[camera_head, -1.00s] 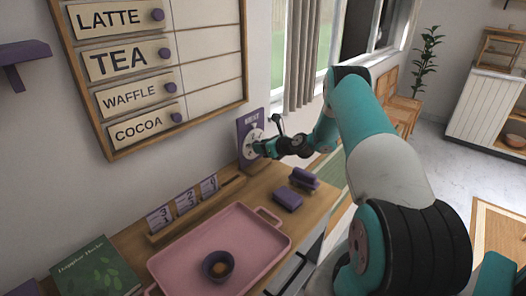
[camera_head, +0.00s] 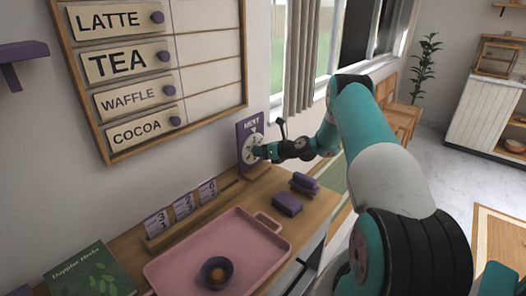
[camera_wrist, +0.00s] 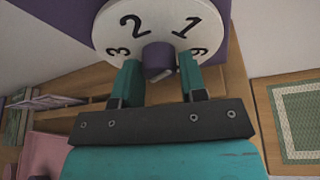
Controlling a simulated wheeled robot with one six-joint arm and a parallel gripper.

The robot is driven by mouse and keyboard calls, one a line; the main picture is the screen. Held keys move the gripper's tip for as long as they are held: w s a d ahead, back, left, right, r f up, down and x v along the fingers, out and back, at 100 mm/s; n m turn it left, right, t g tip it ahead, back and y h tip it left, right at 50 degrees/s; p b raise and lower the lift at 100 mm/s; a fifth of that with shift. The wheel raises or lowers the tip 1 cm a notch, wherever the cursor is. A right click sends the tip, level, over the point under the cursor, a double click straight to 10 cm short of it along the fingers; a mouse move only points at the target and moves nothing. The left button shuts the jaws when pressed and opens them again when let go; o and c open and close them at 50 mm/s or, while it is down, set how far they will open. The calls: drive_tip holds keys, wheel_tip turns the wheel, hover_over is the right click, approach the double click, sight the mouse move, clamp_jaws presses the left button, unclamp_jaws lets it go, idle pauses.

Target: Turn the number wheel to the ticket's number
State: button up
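The number wheel (camera_wrist: 118,22) is a white disc with black numerals on a purple board (camera_head: 246,134) marked "NEXT", at the back of the counter. In the wrist view, "2" and "1" lie along its upper part, "3" at the left and a partly hidden numeral at the right. A purple knob (camera_wrist: 159,57) sticks out from its centre. My gripper (camera_wrist: 160,68) has one teal finger on each side of the knob, with no clear gap. In the head view my gripper (camera_head: 262,151) covers the lower part of the wheel. Ticket-like number cards (camera_head: 184,206) stand in a wooden rack.
A pink tray (camera_head: 170,267) with a small purple bowl (camera_head: 216,271) lies in front of the rack. Purple blocks (camera_head: 287,204) sit on the counter below my gripper. A green book (camera_head: 92,272) lies at the left. A menu board (camera_head: 205,118) hangs above.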

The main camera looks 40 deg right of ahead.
drive_tip(key=o, duration=0.3)
drive_tip(key=shift+r, duration=0.1)
drive_tip(key=b+v, duration=0.3)
drive_tip(key=v, duration=1.4)
drive_tip(key=shift+s+b, duration=0.15)
drive_tip(key=shift+b, duration=0.2)
drive_tip(key=shift+r, duration=0.1)
